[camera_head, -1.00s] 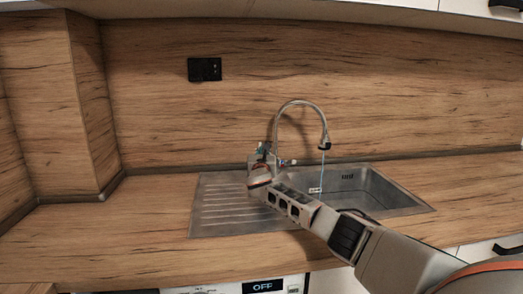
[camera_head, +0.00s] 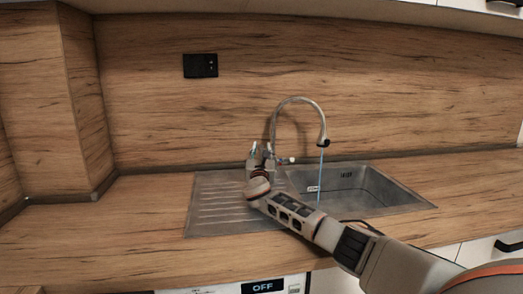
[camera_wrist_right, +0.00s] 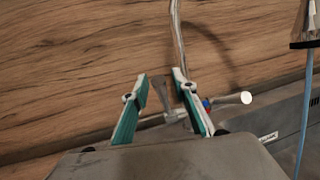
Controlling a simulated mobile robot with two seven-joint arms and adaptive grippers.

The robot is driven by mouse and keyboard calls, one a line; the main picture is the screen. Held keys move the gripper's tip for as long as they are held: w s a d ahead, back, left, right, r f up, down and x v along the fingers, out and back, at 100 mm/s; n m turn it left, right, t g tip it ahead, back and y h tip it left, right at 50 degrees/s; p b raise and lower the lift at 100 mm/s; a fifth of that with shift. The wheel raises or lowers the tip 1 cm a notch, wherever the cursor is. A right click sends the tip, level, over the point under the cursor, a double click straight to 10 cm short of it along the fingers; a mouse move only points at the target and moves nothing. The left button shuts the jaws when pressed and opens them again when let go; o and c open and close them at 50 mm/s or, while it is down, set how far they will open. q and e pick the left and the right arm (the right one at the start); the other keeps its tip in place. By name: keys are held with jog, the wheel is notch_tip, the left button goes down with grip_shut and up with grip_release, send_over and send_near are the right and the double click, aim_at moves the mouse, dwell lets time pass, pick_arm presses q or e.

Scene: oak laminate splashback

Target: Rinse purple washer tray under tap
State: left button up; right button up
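The purple washer tray is not in either current view. A chrome tap (camera_head: 299,100) with a tall curved spout stands behind the sink, and a thin blue stream of water (camera_head: 320,175) falls from its spout into the basin (camera_head: 365,190). My right gripper (camera_head: 261,149) is at the tap's base, over the back of the drainer. In the wrist view its two green-lined fingers (camera_wrist_right: 160,80) are apart, with one tap lever (camera_wrist_right: 165,119) showing between them; contact is unclear. Another lever (camera_wrist_right: 235,99) sticks out to the right. My left gripper is not in view.
The ribbed drainer (camera_head: 215,208) lies left of the basin. The wooden worktop (camera_head: 120,230) is clear to the left. A black socket (camera_head: 200,66) is on the splashback. A washer panel (camera_head: 262,287) reading OFF shows below the worktop.

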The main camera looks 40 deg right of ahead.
notch_tip(320, 180, up, 10)
dwell(0.5)
dwell(0.5)
